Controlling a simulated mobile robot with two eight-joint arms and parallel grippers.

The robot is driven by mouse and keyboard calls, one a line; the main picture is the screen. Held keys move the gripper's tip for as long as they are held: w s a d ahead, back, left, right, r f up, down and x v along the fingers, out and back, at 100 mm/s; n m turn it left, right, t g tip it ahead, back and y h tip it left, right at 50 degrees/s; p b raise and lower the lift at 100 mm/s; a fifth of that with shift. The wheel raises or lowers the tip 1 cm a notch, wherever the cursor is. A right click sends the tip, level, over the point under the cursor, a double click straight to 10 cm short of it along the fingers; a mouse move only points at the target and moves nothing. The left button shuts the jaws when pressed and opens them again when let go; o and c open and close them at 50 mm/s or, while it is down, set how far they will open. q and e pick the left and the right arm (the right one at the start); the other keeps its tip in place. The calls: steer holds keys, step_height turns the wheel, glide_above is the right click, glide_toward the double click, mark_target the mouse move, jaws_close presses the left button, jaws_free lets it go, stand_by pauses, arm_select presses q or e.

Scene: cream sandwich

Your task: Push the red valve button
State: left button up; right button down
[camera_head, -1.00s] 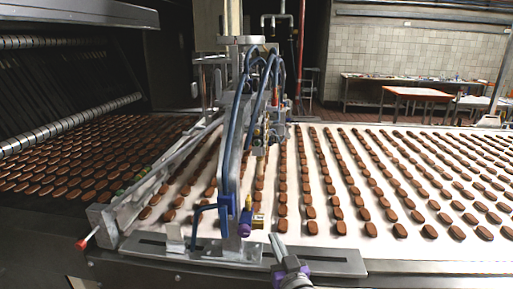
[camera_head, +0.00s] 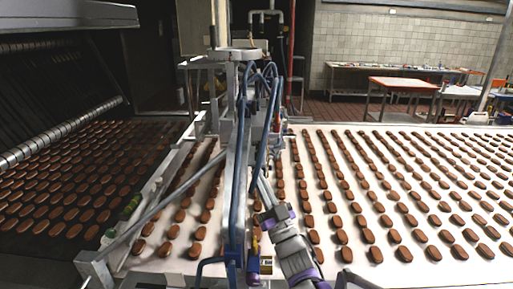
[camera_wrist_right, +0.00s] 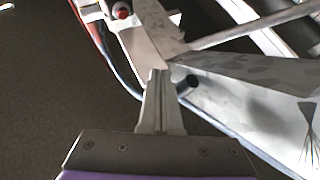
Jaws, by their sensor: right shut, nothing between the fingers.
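My right gripper (camera_head: 259,178) reaches up and forward beside the blue hoses of the depositor frame, above the conveyor. Its fingers are shut and empty; they show in the right wrist view (camera_wrist_right: 160,75). In that view a small round red button (camera_wrist_right: 121,11) sits on a pale metal part near the top edge, up and to the left of the fingertips. The fingertips are apart from it in the picture; the depth between them is hard to judge. I cannot pick out the button in the head view. My left gripper is not in view.
The depositor's blue hoses (camera_head: 240,165) and metal frame stand close to my right arm. Rows of brown biscuits cover the white conveyor (camera_head: 352,222). A dark oven opening with a roller (camera_head: 62,131) is on the left. Tables (camera_head: 403,82) stand at the back.

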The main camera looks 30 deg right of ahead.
steer(key=shift+w, duration=0.25)
steer(key=shift+w+d, duration=0.1)
steer(key=shift+w+d, duration=0.75)
steer(key=shift+w, duration=0.45)
steer(key=shift+w+d, duration=0.7)
steer(key=shift+w, duration=0.5)
steer(key=shift+w+d, duration=0.75)
steer(key=shift+w, duration=0.45)
steer(key=shift+w+d, duration=0.1)
steer(key=shift+w, duration=0.05)
steer(key=shift+w+d+b, duration=0.15)
steer(key=shift+w+b, duration=0.05)
steer(key=shift+b, duration=0.1)
